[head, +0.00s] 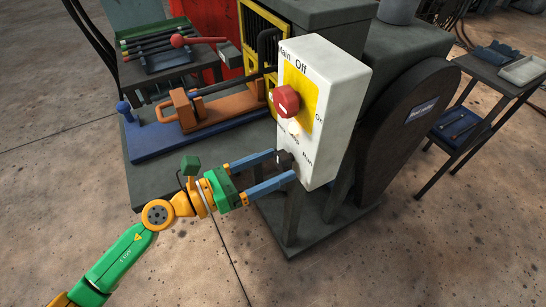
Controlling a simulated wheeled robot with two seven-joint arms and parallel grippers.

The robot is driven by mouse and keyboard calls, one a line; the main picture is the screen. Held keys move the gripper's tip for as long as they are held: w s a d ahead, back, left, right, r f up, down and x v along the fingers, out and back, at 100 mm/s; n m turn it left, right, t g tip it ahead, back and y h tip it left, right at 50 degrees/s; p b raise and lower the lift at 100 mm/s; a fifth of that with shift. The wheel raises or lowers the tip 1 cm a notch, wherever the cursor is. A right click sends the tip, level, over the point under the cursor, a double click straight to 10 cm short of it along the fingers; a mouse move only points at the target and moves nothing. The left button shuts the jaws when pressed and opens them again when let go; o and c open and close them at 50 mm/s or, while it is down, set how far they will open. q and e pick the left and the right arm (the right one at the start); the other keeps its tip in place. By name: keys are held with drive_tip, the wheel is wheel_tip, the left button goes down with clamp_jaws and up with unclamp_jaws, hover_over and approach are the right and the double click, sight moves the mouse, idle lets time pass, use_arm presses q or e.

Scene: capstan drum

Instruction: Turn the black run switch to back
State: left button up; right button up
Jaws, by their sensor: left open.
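The black run switch (285,160) sits low on the face of a pale control box (345,75). My left gripper (284,167) is at the switch, its two blue fingers on either side of the knob. The fingers are open, and I cannot tell whether they touch it. The knob's pointer direction is too small to read, and the fingers partly hide its labels; "Run" shows to its right. Above it, a red main switch (286,101) sits on a yellow plate with "Off" and "On" printed. My right gripper is not in view.
A dark drum guard (405,135) stands right of the box. A side table (490,80) stands far right. Floor at front is clear.

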use_arm(q)
drive_tip(key=shift+w+d, duration=0.1)
drive_tip(key=shift+c, duration=0.5)
clamp_jaws()
drive_tip(key=n+p, duration=0.2)
drive_tip(key=n, duration=0.2)
drive_tip(key=shift+r, duration=0.2)
drive_tip(key=n+p, duration=0.2)
drive_tip(key=n, duration=0.1)
drive_tip(key=shift+n+p, duration=0.75)
drive_tip(key=shift+n, duration=0.55)
drive_tip(key=shift+f+n, duration=0.1)
drive_tip(key=shift+n, duration=0.2)
